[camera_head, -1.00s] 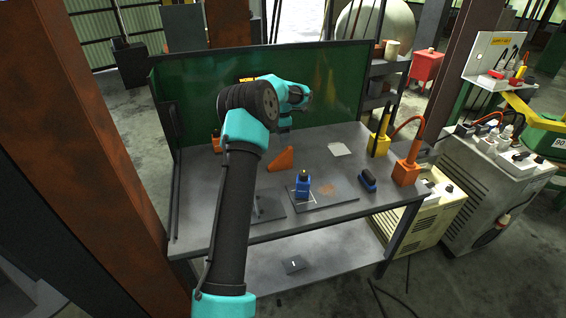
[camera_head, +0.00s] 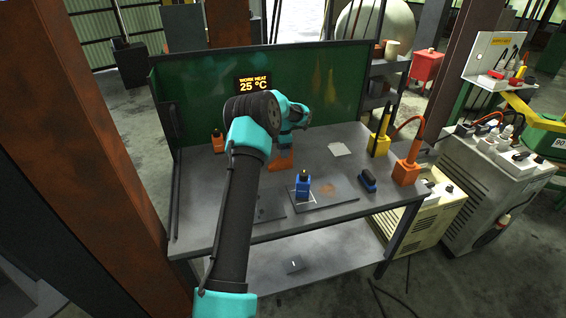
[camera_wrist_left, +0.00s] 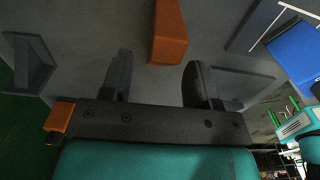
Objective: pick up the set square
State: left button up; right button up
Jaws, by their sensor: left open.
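The set square is an orange wedge-like piece (camera_head: 281,163) on the grey bench, partly hidden behind my left arm in the head view. In the left wrist view an orange bar-like piece (camera_wrist_left: 169,32), seemingly the set square, lies just beyond and between the fingertips. My left gripper (camera_wrist_left: 158,80) is open and empty, with its two dark fingers apart. In the head view the left wrist hangs over the set square, and its fingers are hard to make out. My right gripper is not in view.
A blue bottle-like device (camera_head: 303,184) stands on a dark plate (camera_head: 338,194) in front. A dark blue brush-like item (camera_head: 367,180), a yellow holder (camera_head: 379,146) and an orange holder (camera_head: 406,174) stand to the right. An orange bottle (camera_head: 218,143) stands behind left. A green panel backs the bench.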

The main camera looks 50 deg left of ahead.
aim_at(280, 160)
pick_arm(q)
jog(key=shift+f, duration=1.3)
jog(key=shift+c, duration=0.4)
grip_shut()
